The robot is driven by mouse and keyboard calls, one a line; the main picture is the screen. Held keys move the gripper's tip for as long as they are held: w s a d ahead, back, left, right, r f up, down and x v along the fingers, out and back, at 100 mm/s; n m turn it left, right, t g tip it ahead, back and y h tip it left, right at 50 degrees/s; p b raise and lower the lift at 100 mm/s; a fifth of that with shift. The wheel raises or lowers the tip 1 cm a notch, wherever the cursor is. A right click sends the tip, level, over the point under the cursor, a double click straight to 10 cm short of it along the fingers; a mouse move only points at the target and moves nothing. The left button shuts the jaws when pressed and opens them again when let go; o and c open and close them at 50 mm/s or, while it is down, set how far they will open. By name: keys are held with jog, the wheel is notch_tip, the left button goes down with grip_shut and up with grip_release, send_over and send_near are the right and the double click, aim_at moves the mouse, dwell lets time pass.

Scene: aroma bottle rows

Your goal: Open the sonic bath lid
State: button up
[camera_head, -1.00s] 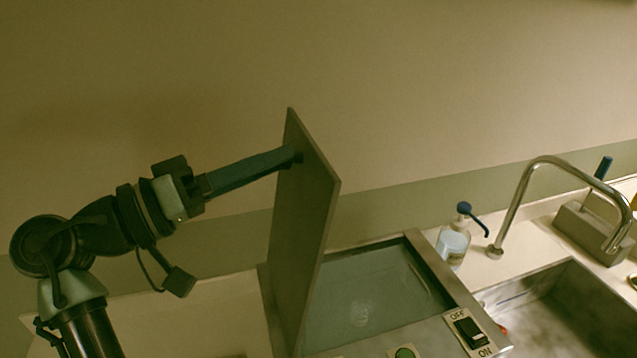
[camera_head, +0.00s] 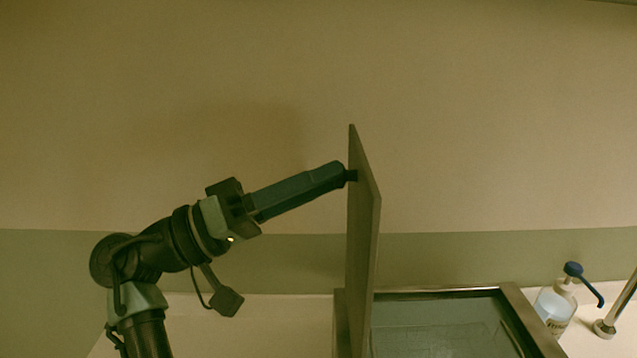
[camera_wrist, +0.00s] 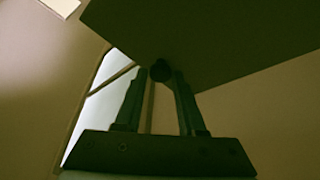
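The sonic bath lid (camera_head: 361,235) stands about upright in the head view, seen nearly edge-on. It rises from the left side of the bath (camera_head: 515,305), whose basin shows uncovered to its right. A small dark knob (camera_wrist: 160,71) sits on the lid's left face. My gripper (camera_head: 343,174) reaches it from the left, and the fingertips meet at the knob. In the wrist view, the two fingers (camera_wrist: 160,76) close in on both sides of the knob. The lid (camera_wrist: 200,35) fills the top there as a dark panel. The bath's lower part is out of frame.
A soap bottle with a blue pump (camera_head: 556,305) stands right of the bath, beside part of a metal faucet (camera_head: 607,325). A plain wall (camera_head: 200,100) is behind. The counter (camera_head: 270,315) left of the lid looks clear.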

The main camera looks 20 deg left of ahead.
jog(key=o, duration=0.4)
jog(key=b+v, duration=0.4)
jog(key=v, duration=0.9)
